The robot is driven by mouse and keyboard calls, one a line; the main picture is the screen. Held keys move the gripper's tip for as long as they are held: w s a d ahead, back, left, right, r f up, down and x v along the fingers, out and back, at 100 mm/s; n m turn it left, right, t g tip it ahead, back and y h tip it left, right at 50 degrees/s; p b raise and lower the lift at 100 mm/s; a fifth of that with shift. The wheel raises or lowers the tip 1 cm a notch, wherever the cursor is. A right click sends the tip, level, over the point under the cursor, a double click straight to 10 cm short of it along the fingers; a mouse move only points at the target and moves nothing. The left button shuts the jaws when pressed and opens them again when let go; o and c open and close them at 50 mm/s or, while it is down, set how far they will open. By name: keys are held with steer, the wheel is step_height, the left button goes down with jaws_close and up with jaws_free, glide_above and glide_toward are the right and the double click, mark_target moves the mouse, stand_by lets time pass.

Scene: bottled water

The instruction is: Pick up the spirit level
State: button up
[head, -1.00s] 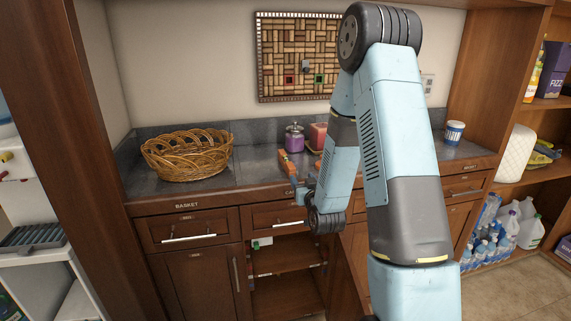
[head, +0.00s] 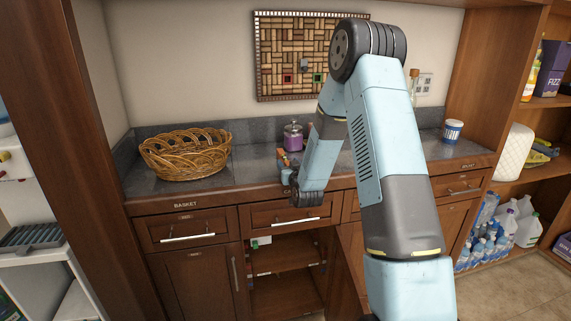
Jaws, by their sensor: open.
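My gripper (head: 284,158) is small in the head view, beyond my wrist and over the front part of the grey counter (head: 215,188). Its orange-brown fingers point away toward the back of the counter. It is open, and I see nothing held in it. I cannot make out the spirit level for certain. My arm covers much of the middle and right of the counter and may hide it.
A wicker basket (head: 185,155) stands on the counter at left. A purple jar (head: 293,136) stands just behind my gripper. A white-and-blue tub (head: 453,131) is at right. A lower cabinet (head: 285,268) below the drawers is open.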

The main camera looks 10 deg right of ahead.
steer(key=shift+w, duration=0.15)
jaws_close()
stand_by(0.4)
steer(key=shift+r, duration=0.1)
steer(key=shift+r, duration=0.65)
steer(key=s+r, duration=1.1)
steer(key=s, duration=0.3)
steer(key=shift+r, duration=0.25)
